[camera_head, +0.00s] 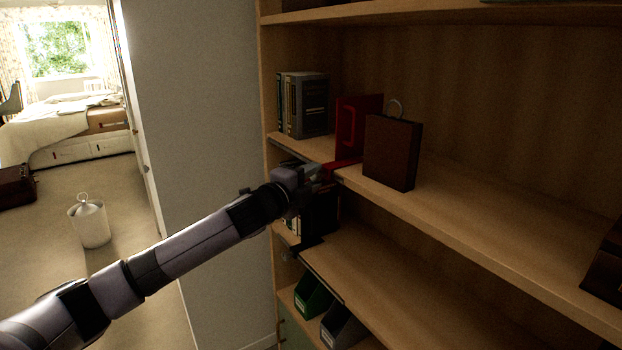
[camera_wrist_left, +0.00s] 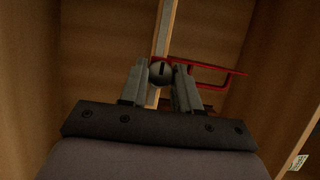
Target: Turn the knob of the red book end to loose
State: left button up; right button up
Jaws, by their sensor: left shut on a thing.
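The red book end (camera_head: 346,128) stands on the shelf between the grey books and a brown box. Its red lower part (camera_head: 340,165) reaches over the shelf's front edge. My left gripper (camera_head: 318,174) is at that edge, beside this lower part. In the left wrist view my left gripper (camera_wrist_left: 160,82) is shut on a round grey knob (camera_wrist_left: 160,70) with a dark slot. The red frame of the book end (camera_wrist_left: 222,72) extends to the right of the knob there. My right gripper is in neither view.
Grey books (camera_head: 304,104) stand left of the book end. A brown box (camera_head: 392,152) with a ring stands to its right. Green and dark file holders (camera_head: 312,300) stand on a lower shelf.

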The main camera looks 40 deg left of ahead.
pick_arm(q)
jog(key=o, duration=1)
jog(key=shift+o, duration=0.2)
jog(key=shift+s, duration=0.1)
jog(key=s+b, duration=0.2)
jog(key=s, duration=0.5)
